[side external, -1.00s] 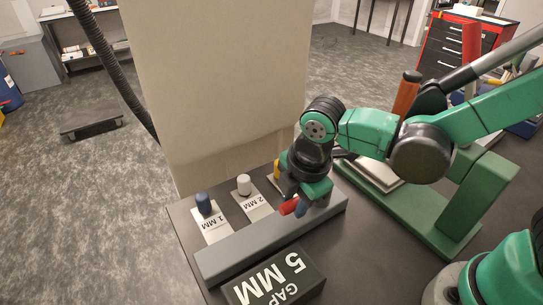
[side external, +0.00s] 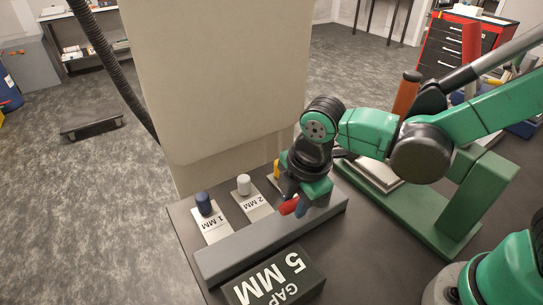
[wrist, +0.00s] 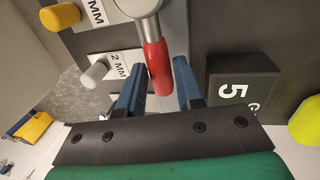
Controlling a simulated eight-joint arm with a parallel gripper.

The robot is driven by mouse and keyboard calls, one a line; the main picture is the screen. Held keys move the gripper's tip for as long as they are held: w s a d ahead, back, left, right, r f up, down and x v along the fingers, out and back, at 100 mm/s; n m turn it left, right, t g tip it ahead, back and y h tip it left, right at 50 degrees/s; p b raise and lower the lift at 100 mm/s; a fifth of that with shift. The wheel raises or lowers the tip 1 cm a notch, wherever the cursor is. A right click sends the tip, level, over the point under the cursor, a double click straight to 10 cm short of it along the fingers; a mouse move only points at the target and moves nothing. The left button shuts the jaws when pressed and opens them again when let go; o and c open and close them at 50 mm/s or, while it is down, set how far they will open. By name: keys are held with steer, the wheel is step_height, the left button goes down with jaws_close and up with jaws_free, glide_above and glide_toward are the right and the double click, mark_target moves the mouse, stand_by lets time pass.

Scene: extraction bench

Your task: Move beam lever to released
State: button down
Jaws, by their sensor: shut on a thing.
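The lever has a red grip (wrist: 157,70) on a pale metal shaft (wrist: 137,7), seen in the wrist view. I take it to be the beam lever. Its red end (side external: 288,207) shows small in the side view; the rest is hidden behind my wrist. My gripper (side external: 296,209) is low over the bench, pointing down beside the long grey bar. In the wrist view, the blue fingers of my gripper (wrist: 160,74) stand on either side of the red grip and are shut on it.
Tabs marked 1 MM (side external: 211,226) and 2 MM (side external: 257,207) lie behind the grey bar (side external: 270,237). A yellow knob (side external: 277,169) is partly hidden. A dark GAP 5 MM block (side external: 273,279) stands in front. A tall beige panel (side external: 220,80) rises behind; a green frame (side external: 460,220) stands right.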

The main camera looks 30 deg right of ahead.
steer(key=shift+s, duration=0.1)
steer(key=n, duration=0.1)
steer(key=s+n, duration=0.1)
steer(key=n, duration=0.2)
steer(key=shift+s+d+y, duration=0.3)
steer(key=shift+s+y, duration=0.1)
steer(key=n, duration=0.1)
steer(key=s+d+n, duration=0.1)
steer(key=n, duration=0.1)
steer(key=shift+s+n+y, duration=0.3)
steer(key=d+n, duration=0.1)
steer(key=n, duration=0.1)
steer(key=s+n+g, duration=0.1)
steer(key=n, duration=0.1)
steer(key=shift+s+d, duration=0.2)
steer(key=shift+d, duration=0.15)
steer(key=shift+s+d+n+y, duration=0.25)
steer(key=shift+d+n, duration=0.3)
steer(key=shift+n, duration=0.65)
steer(key=c, duration=0.6)
jaws_free()
